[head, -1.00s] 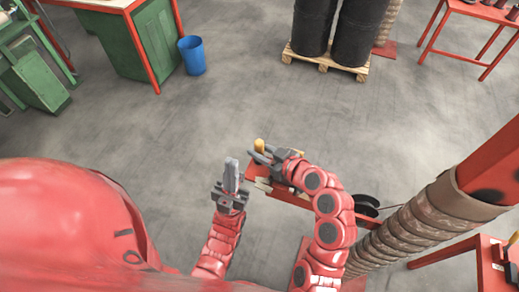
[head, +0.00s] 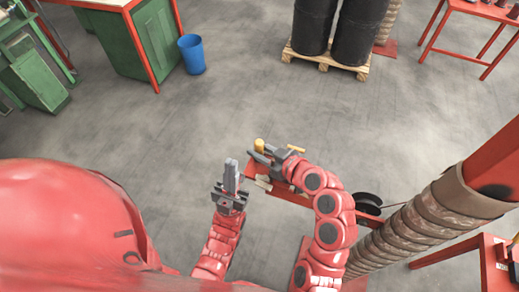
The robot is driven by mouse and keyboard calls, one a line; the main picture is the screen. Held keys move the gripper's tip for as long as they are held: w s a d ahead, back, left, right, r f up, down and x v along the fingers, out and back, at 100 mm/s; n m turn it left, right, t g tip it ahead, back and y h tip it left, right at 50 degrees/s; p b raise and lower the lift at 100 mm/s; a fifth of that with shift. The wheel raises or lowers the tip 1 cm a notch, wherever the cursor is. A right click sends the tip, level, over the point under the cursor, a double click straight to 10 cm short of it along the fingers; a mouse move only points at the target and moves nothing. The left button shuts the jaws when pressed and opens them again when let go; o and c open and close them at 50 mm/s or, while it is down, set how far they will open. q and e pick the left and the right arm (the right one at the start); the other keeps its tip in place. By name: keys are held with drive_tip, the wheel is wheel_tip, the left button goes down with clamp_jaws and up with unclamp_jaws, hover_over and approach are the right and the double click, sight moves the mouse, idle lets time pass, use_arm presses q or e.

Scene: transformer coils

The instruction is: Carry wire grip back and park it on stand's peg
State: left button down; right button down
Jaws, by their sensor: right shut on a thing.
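My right gripper (head: 262,158) is over the red stand (head: 280,186) at the middle of the head view. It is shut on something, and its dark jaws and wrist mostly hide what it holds. A small yellow bar (head: 296,149) sticks out beside the wrist; I cannot tell if it is part of the wire grip. An upright orange-yellow piece (head: 260,145) stands just beyond the fingertips; whether they touch it is unclear. I cannot make out the stand's peg. My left gripper (head: 231,176) points up the picture, left of the stand, with nothing visible in it.
A black spool (head: 368,203) with a wire sits right of my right arm, near a thick wrapped coil (head: 420,218). A red table (head: 478,262) is at lower right. A blue bin (head: 192,55) and a pallet (head: 325,62) with black drums stand far off. Floor between is clear.

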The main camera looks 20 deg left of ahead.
drive_tip(key=c, duration=0.5)
unclamp_jaws()
drive_tip(key=b+v, duration=0.1)
drive_tip(key=v, duration=0.5)
drive_tip(key=shift+d+b, duration=0.2)
drive_tip(key=shift+b, duration=0.2)
drive_tip(key=shift+p+v, duration=3.9)
drive_tip(key=shift+v, duration=1.7)
drive_tip(key=shift+a+r, duration=0.15)
drive_tip(key=shift+a, duration=0.05)
